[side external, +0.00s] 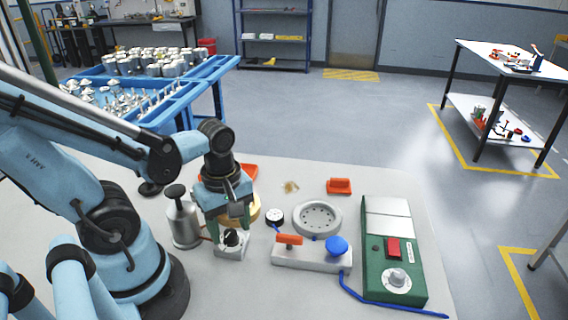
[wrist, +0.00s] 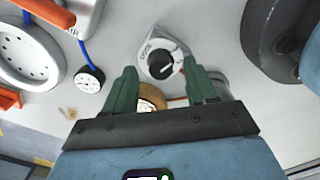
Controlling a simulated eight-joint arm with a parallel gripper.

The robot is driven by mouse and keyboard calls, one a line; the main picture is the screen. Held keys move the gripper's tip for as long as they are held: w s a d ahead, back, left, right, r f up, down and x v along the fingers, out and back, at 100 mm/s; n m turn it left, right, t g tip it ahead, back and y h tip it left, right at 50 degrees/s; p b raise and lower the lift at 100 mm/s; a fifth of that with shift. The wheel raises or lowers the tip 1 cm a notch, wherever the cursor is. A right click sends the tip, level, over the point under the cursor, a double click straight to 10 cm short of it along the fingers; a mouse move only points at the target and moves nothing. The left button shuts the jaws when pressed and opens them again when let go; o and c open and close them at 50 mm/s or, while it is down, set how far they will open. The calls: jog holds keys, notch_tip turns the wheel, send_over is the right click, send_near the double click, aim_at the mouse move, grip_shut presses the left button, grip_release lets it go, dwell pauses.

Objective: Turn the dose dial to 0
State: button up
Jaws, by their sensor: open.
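The dose dial is a black knob on a white round face, on a small pale box (side external: 232,252) on the table. In the wrist view the dial (wrist: 161,65) lies ahead of the fingertips, with small lettering on the box beside it. A pale pointer line shows on the knob; the scale numbers are too small to read. My gripper (side external: 230,225) is open and points down over the dial, with its green fingers to either side. In the wrist view my gripper (wrist: 160,76) holds nothing between its fingers. I cannot tell whether a finger touches the knob.
A grey metal canister (side external: 182,222) stands close on the left. A brass-coloured round part (wrist: 152,97) is near the fingers. To the right are a small gauge (side external: 274,216), a valve block with a blue knob (side external: 312,258), a grey ring (side external: 317,217) and a green control box (side external: 394,250).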

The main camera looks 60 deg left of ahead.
jog(key=shift+f, duration=0.45)
jog(key=shift+c, duration=0.2)
jog(key=c, duration=1)
